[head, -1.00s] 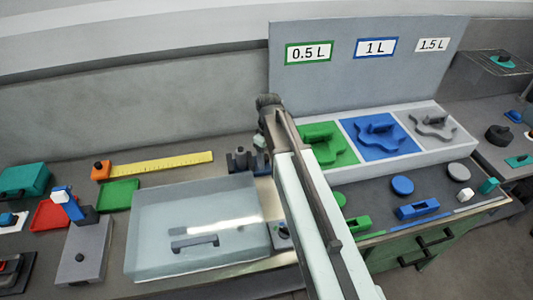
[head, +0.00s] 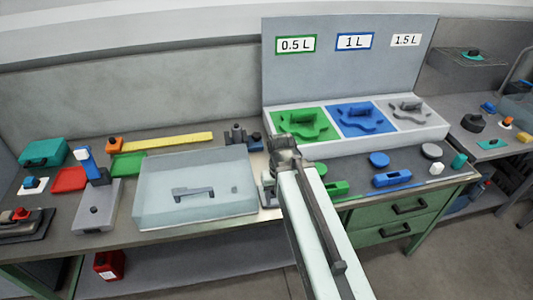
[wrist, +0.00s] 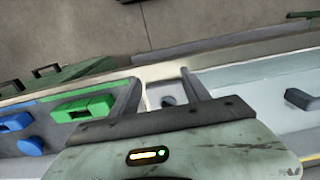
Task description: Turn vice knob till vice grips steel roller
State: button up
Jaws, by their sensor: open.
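My gripper (head: 284,150) is over the front part of the bench, right of the clear-lidded box. In the wrist view its two dark fingers (wrist: 163,90) are apart, with nothing held between them. Between and beyond them is a small grey fixture with a dark round knob (wrist: 168,100); I cannot tell whether the fingers touch it. In the head view part of this grey fixture (head: 268,190) shows beside my gripper, which hides the rest. A dark block with upright round parts (head: 237,136) stands behind the box. I cannot make out which piece is the steel roller.
The box (head: 150,212) with its handle is close on the left. The bench's front edge is near.

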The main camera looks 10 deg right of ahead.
aim_at(257, 137)
jog(key=u, duration=2.5)
jog(key=k, duration=1.3)
jog(key=z, duration=0.7)
jog(key=i, duration=1.55)
jog(key=u, duration=0.05)
